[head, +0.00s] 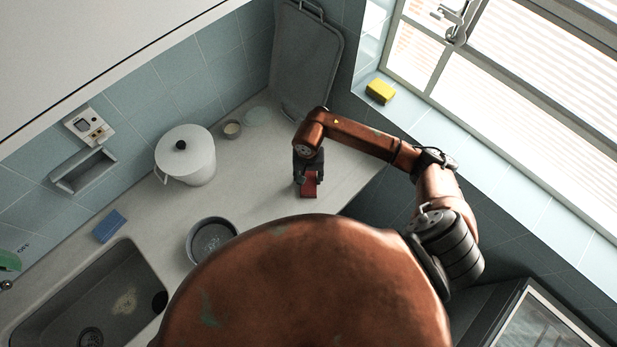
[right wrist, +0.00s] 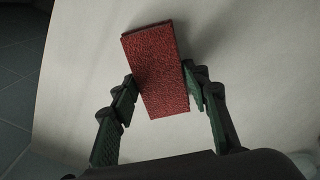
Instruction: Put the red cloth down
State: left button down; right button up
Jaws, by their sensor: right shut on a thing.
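The red cloth (head: 309,186) is a small, textured, flat-sided red block shape. It is at the right part of the counter (head: 262,208) in the head view. My right gripper (head: 308,179) is above it with its fingers shut on it. In the right wrist view the cloth (right wrist: 156,70) sits between the two fingertips of the gripper (right wrist: 160,90), tilted slightly, with the pale counter behind it. I cannot tell whether its underside touches the counter. My left gripper is not in view.
A blue sponge (head: 109,226) lies by the sink (head: 75,312). A grey tray (head: 307,58) leans at the back. A yellow sponge (head: 380,91) is on the sill.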

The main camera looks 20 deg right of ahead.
aim_at(309, 179)
jog(key=o, duration=1)
notch_tip(309, 179, up, 12)
jog(key=shift+r+b, duration=0.1)
jog(key=shift+b, duration=0.4)
